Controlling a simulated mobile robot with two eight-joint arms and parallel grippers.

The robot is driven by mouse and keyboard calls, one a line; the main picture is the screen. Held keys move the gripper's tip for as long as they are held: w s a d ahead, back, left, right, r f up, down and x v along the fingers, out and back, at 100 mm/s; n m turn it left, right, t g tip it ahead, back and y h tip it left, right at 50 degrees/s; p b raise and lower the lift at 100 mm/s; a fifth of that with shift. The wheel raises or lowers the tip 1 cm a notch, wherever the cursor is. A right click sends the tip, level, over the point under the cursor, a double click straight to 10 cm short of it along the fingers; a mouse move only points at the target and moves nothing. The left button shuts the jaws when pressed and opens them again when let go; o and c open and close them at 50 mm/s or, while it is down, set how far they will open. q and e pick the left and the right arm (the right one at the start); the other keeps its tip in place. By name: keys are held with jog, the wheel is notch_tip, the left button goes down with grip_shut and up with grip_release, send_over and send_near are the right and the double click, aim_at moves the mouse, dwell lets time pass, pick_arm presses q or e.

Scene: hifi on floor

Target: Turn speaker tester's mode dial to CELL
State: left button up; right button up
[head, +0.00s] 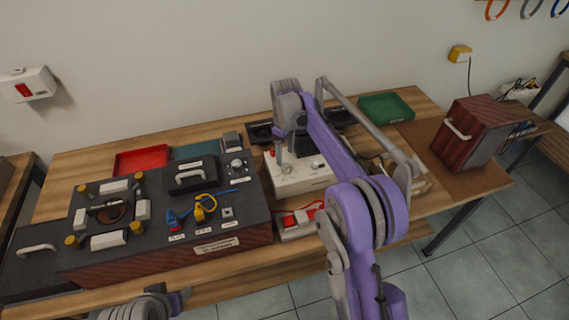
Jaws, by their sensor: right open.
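A cream box (313,182) with a label on its front stands at the middle of the bench. It looks like the speaker tester, but its lettering is too small to read. Its mode dial and setting cannot be made out; my arm and gripper cover part of its top. My right gripper (281,157) points down over the left part of the box, beside a small red part. It is open, with nothing visible between the fingers; contact cannot be told. Of my left arm, only a grey and purple part shows at the bottom edge.
A large dark speaker unit (150,245) with knobs, a handle and coloured clips fills the bench's left. A small red-and-white device (298,225) lies at the front. Red (141,160) and green (386,108) trays lie behind. A wooden cabinet (474,132) stands right.

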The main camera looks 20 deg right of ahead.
aim_at(285, 166)
notch_tip(285, 166, down, 5)
jog(key=shift+f, duration=0.15)
grip_shut()
dwell(0.4)
